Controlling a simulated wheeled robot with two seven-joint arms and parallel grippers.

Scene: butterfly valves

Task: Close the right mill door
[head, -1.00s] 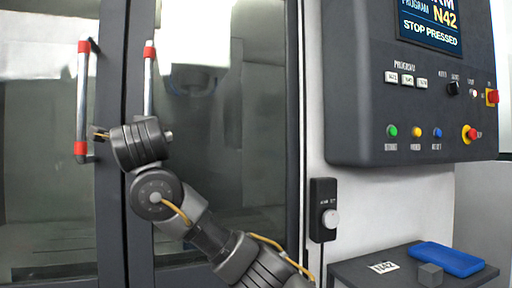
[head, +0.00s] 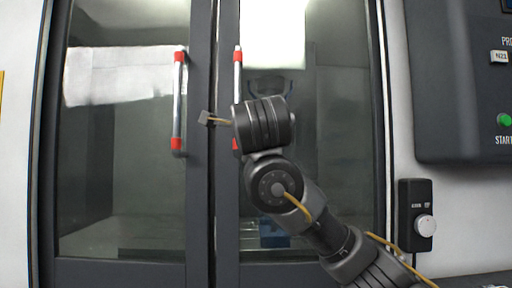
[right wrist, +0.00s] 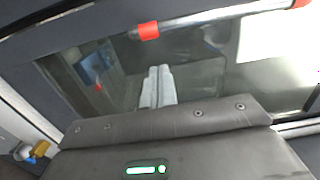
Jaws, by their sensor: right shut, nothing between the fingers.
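The right mill door (head: 338,170) is a dark-framed glass panel. Its edge stands close beside the left mill door (head: 120,190), with a thin dark gap between them; I cannot tell whether it is fully flush. The right door's upright silver handle with red ends (head: 238,75) is partly hidden by my right wrist. In the right wrist view the handle (right wrist: 215,18) runs across the top. There my right gripper's pale fingers (right wrist: 157,85) are together and empty, before the glass below the handle; contact is unclear. The wrist hides them in the head view. My left gripper is out of view.
The left door's handle (head: 178,100) stands just left of the gap. To the right are a dark control panel (head: 460,90) and a wall-mounted knob box (head: 416,215). A table edge (head: 480,280) shows at the bottom right.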

